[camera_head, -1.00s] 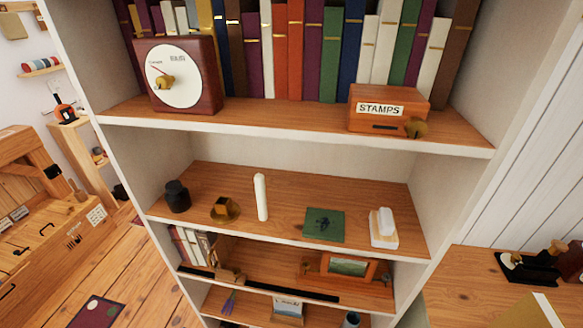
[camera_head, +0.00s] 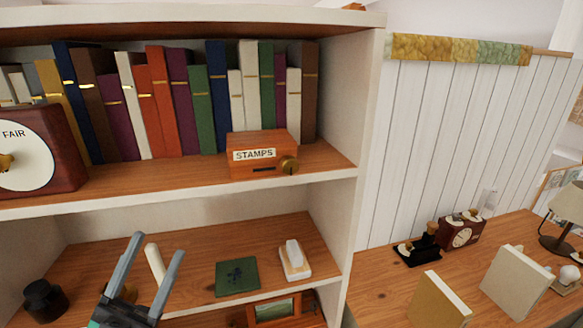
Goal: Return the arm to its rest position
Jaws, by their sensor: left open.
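My left gripper (camera_head: 152,262) shows at the bottom left of the head view, in front of the bookcase's middle shelf (camera_head: 205,252). Its two grey fingers point up and stand apart. A white candle-like stick (camera_head: 155,264) shows between the fingers, and I cannot tell whether they touch it. The rest of the left arm is below the picture. My right gripper is not in view.
The middle shelf holds a black jar (camera_head: 45,301), a green square (camera_head: 237,277) and a white block on a base (camera_head: 294,260). Above are a STAMPS box (camera_head: 262,155), a round-faced dial (camera_head: 38,152) and books. A desk (camera_head: 390,290) stands at right.

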